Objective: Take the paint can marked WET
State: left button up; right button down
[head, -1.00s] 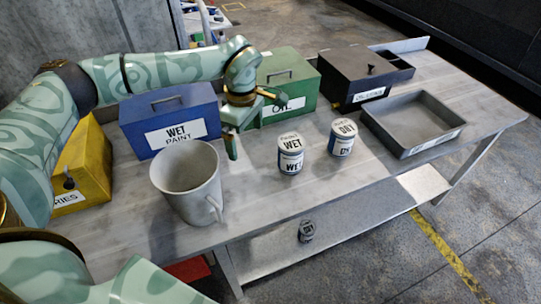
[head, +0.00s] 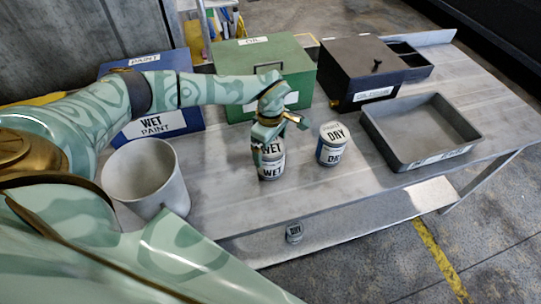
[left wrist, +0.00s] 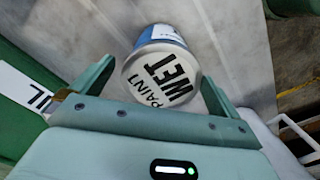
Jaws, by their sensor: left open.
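The paint can marked WET (head: 271,171) stands upright on the table, with a white top and a blue and white side. In the left wrist view its lid (left wrist: 160,78) reads PAINT WET. My left gripper (head: 268,143) is open right at the can. In the wrist view the fingers (left wrist: 156,92) lie on either side of the lid; I cannot tell whether they touch it. A second can marked DRY (head: 331,144) stands upright just right of it. My right gripper does not show.
Behind are a blue WET PAINT box (head: 190,118), a green box (head: 298,62) and a black box (head: 349,67). An open grey tray (head: 382,138) lies right.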

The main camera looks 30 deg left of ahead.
pick_arm(q)
jog(key=shift+c, duration=0.9)
jog(key=shift+r, duration=0.1)
jog(key=c, duration=1.5)
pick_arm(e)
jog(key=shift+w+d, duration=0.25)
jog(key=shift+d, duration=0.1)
